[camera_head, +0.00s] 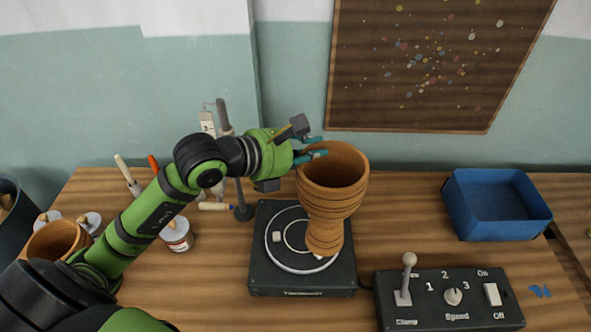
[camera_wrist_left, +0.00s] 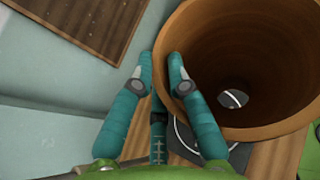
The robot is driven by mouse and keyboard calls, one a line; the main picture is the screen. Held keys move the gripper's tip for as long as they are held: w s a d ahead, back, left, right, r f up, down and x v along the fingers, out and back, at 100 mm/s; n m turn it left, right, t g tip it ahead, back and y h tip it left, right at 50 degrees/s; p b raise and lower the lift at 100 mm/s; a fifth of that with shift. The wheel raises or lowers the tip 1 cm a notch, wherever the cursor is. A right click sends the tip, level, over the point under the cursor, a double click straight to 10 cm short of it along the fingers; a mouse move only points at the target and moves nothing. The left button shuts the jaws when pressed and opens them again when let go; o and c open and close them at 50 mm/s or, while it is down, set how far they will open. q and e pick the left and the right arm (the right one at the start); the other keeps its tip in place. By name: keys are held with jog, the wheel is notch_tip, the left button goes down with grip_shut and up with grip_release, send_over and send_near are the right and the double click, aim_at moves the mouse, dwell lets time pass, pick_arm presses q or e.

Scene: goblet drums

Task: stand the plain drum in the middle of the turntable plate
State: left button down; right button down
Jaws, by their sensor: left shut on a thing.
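A brown goblet drum (camera_head: 325,205) with thin dark rings stands upright, wide mouth up, over the right part of the turntable plate (camera_head: 274,260). I cannot tell whether its foot touches the plate. My left gripper (camera_head: 314,148) is shut on the drum's rim at its upper left. In the left wrist view my left gripper (camera_wrist_left: 161,72) has the rim of the drum (camera_wrist_left: 220,50) between its fingers, and the drum's inside is open to see. A small pale block (camera_head: 277,237) lies on the plate left of the drum's foot. My right gripper is not in view.
A control box (camera_head: 450,300) with a lever stands front right, a blue tray (camera_head: 493,204) back right. A metal stand (camera_head: 242,200) rises behind the turntable. Another brown vessel (camera_head: 55,240), a jar (camera_head: 177,236) and tools are at left. Table between turntable and tray is clear.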

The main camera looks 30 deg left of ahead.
pick_arm(q)
jog(key=w+a+f+p, duration=0.2)
jog(key=w+a+f, duration=0.1)
jog(key=a+f, duration=0.3)
notch_tip(320, 180, down, 2)
jog(key=shift+w+a+f, duration=0.1)
jog(key=shift+w+a, duration=0.15)
jog(key=shift+a, duration=0.05)
jog(key=shift+f, duration=0.1)
jog(key=shift+f, duration=0.15)
jog(key=c, duration=1.2)
grip_release()
jog(key=shift+s, duration=0.1)
